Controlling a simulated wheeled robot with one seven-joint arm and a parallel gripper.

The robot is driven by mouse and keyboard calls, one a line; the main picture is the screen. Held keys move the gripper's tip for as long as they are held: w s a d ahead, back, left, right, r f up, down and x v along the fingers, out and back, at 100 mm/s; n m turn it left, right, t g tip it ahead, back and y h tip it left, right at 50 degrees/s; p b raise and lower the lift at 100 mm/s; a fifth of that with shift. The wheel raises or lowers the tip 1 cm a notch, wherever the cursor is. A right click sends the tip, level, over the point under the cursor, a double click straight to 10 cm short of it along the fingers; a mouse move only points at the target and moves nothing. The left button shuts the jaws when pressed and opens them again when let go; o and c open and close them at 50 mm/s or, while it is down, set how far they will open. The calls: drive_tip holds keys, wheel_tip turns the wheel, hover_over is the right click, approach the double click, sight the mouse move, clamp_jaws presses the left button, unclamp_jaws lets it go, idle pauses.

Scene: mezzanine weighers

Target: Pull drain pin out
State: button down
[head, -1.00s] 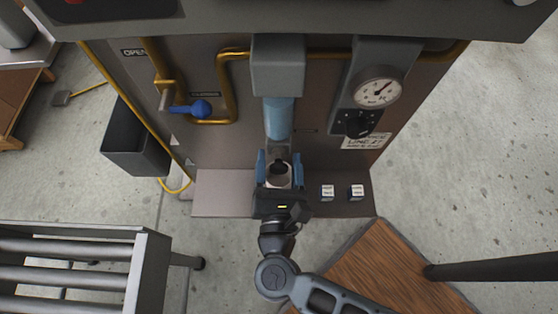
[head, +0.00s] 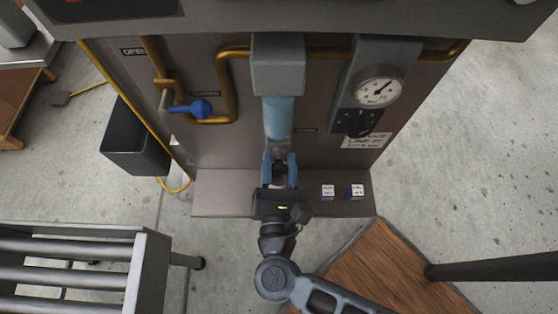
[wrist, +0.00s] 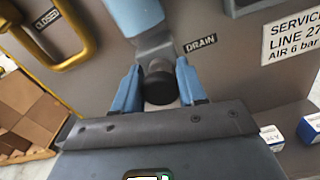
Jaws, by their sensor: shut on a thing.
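The drain pin (wrist: 160,84) shows in the wrist view as a dark round knob just left of the DRAIN label (wrist: 200,43). My gripper (head: 279,169) is shut on it, with one blue finger on each side of the knob. In the head view the knob (head: 279,172) is a small dark shape between the fingertips, below the light blue vertical cylinder (head: 278,118). The pin's shaft is hidden, so I cannot tell how deep it sits.
Two small white-and-blue boxes (head: 342,192) stand on the ledge (head: 225,190) right of my gripper. A blue-handled valve (head: 200,108) and a gauge (head: 378,87) are on the panel. A roller conveyor (head: 75,262) stands at lower left.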

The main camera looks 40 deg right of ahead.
drive_tip(key=shift+f+b+v, duration=0.25)
drive_tip(key=shift+b+v, duration=0.35)
drive_tip(key=shift+v, duration=0.45)
drive_tip(key=shift+s+a+r, duration=0.15)
drive_tip(key=shift+s+r, duration=0.05)
drive_tip(key=shift+s, duration=0.05)
drive_tip(key=c, duration=0.7)
unclamp_jaws()
drive_tip(key=shift+o, duration=0.2)
drive_tip(key=b+v, duration=0.1)
drive_tip(key=v, duration=0.7)
